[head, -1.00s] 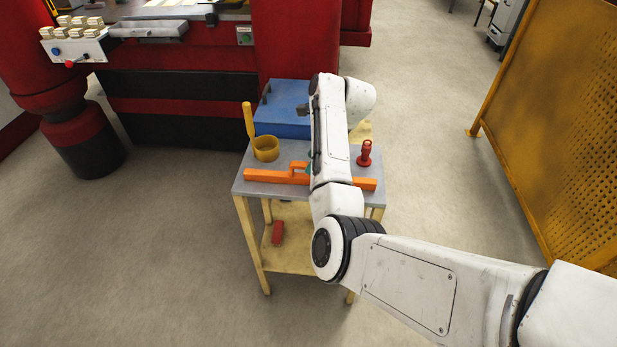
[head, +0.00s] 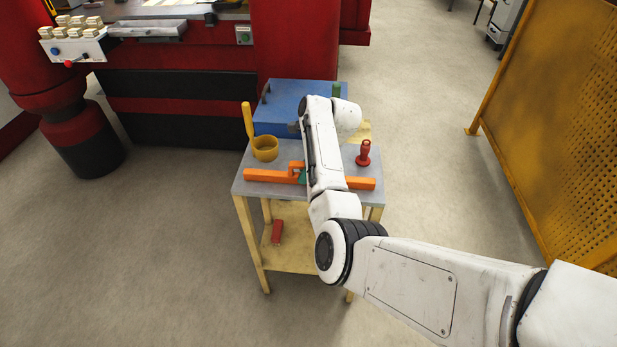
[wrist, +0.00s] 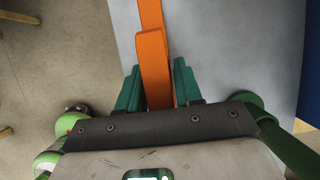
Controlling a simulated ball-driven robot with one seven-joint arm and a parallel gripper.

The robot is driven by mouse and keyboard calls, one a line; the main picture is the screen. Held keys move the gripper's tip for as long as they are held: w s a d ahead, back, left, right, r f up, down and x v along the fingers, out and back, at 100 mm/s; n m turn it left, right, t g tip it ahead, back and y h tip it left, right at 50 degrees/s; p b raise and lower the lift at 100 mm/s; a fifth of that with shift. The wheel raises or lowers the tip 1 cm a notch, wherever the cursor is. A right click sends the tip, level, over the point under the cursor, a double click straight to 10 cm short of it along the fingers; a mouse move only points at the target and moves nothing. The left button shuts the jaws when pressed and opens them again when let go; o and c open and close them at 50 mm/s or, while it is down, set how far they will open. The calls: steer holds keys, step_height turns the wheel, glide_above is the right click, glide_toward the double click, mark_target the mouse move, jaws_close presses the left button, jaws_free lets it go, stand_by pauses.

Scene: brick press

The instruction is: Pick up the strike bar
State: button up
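The strike bar (head: 270,176) is a long orange bar with a raised handle on top. It lies flat across the grey top of a small cart. My gripper (wrist: 158,85) has its teal fingers on either side of the orange handle (wrist: 152,60) in the wrist view. The fingers look open, with little room between them and the handle; contact is unclear. In the head view only a bit of teal shows by the handle, and my arm hides the bar's middle.
On the cart top (head: 312,157) stand a yellow ladle-like cup (head: 265,149), a red knobbed tool (head: 363,154) and a blue box (head: 282,107). A red item (head: 277,231) lies on the lower shelf. A red press (head: 180,90) stands behind; a yellow mesh guard (head: 560,130) is at right.

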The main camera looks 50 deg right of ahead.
jaws_close()
steer(key=shift+w+r, duration=0.1)
steer(key=shift+r, duration=0.1)
stand_by(0.3)
steer(key=shift+r, duration=0.2)
step_height(320, 180, up, 2)
steer(key=shift+r+b, duration=0.1)
steer(key=shift+b, duration=0.2)
steer(key=s+d+r+p, duration=0.3)
steer(key=s+r+p, duration=0.6)
steer(key=s, duration=0.4)
steer(key=shift+s+r, duration=0.4)
steer(key=shift+r, duration=0.15)
